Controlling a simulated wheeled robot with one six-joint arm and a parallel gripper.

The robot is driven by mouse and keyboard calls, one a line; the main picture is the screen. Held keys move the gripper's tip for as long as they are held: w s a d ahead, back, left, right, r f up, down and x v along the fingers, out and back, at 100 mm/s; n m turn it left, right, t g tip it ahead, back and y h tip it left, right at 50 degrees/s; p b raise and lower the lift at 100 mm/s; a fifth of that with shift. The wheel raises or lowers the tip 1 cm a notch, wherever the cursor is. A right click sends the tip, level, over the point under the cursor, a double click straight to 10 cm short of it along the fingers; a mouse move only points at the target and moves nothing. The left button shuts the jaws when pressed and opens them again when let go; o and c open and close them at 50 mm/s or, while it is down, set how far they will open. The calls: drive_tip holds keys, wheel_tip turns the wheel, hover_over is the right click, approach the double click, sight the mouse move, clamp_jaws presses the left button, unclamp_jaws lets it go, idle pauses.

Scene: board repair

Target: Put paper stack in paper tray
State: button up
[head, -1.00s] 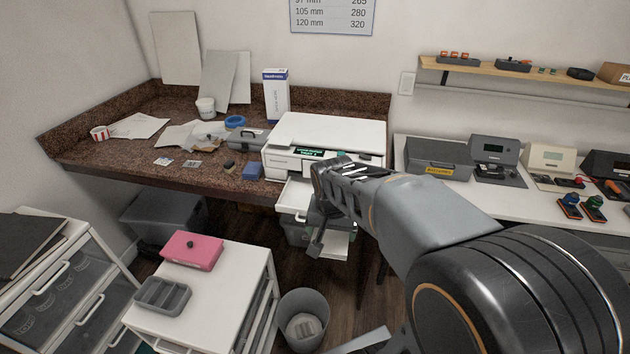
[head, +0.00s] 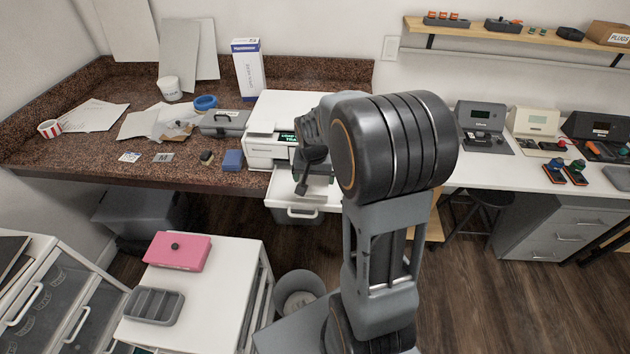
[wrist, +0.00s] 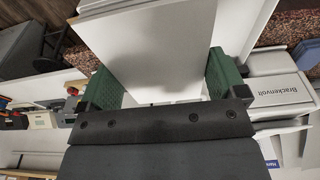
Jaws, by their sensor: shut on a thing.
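The paper stack (wrist: 152,48) is white and fills the middle of the wrist view. My gripper (wrist: 164,82) is shut on it, with a green finger at each side. The paper tray (head: 281,186) is a white drawer pulled out at the front of the white printer (head: 268,155). In the head view, my gripper (head: 312,178) is over this tray, just in front of the printer. My arm hides the printer's right part and some of the tray. In the head view, I cannot clearly tell the white stack from the white tray, nor whether they touch.
The speckled counter (head: 75,145) holds a grey case (head: 224,123), a blue box (head: 232,160) and loose papers. A white cabinet with a pink box (head: 177,251) and a grey organiser (head: 154,307) stands in front. A bin (head: 299,292) is on the floor beside it.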

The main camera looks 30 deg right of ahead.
sight(316, 177)
drive_tip(key=w+f, duration=0.1)
drive_tip(key=w+d+f, duration=0.1)
drive_tip(key=f, duration=0.1)
drive_tip(key=w+d+f, duration=0.1)
drive_tip(key=shift+d+f+p, duration=0.1)
drive_tip(key=shift+f+p, duration=0.2)
drive_tip(key=shift+f, duration=0.1)
drive_tip(key=shift+w+f, duration=0.1)
drive_tip(key=shift+f, duration=1.55)
drive_tip(key=shift+f, duration=0.1)
drive_tip(key=shift+f, duration=0.15)
drive_tip(key=o, duration=0.7)
